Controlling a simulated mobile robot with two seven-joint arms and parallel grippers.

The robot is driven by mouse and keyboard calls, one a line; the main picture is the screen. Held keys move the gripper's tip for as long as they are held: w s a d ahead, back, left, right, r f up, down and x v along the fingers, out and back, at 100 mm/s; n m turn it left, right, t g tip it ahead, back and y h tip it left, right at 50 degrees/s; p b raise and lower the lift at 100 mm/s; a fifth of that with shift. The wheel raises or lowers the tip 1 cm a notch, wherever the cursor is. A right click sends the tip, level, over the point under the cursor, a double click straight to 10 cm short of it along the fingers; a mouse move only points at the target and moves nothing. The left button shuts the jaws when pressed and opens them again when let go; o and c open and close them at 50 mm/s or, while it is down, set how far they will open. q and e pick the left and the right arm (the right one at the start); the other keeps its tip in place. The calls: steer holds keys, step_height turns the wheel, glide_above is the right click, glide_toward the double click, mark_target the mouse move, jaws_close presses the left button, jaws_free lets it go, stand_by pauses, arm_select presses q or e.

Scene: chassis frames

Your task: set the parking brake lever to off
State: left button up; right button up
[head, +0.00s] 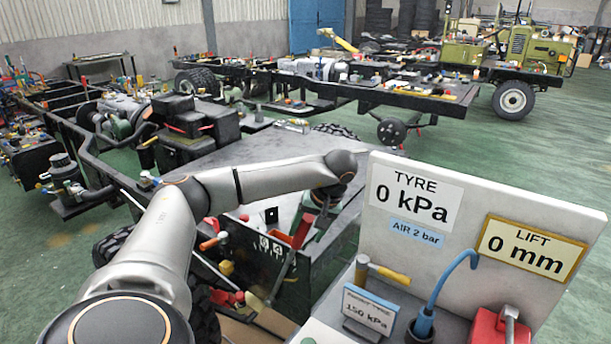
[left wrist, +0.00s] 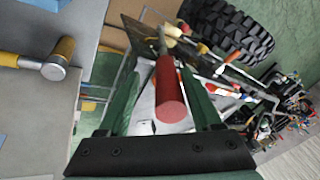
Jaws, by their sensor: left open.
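The parking brake lever appears to be the one with a red grip (head: 302,231) and a grey shaft that slants down to the left beside a dark box. In the left wrist view its red cylindrical grip (left wrist: 171,98) lies lengthwise between my green fingers. My left gripper (head: 322,205) is at the top of the grip, partly hidden by my wrist; it shows close up in the left wrist view (left wrist: 160,72). It is open, with a finger on each side of the grip and a gap visible on the right. Small white markings (head: 270,246) on the dark box are too small to read. My right gripper is out of view.
A pale panel (head: 480,195) with tyre and lift displays stands close on the right. A hammer (head: 378,270), a blue hose (head: 445,285) and a red box (head: 490,328) are on its shelf. Chassis frames (head: 370,95) fill the back; green floor (head: 450,140) lies between.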

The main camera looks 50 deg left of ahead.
arm_select(q)
steer(key=shift+a+r, duration=0.1)
steer(key=shift+r, duration=0.3)
steer(key=v, duration=0.6)
steer(key=shift+d+r, duration=0.2)
steer(key=shift+d, duration=0.05)
steer(key=p, duration=0.3)
glide_toward(313, 217)
step_height(313, 217, down, 2)
steer(key=shift+s+a, duration=0.2)
steer(key=shift+a, duration=0.15)
steer(key=shift+s+f, duration=0.1)
steer(key=shift+f, duration=0.05)
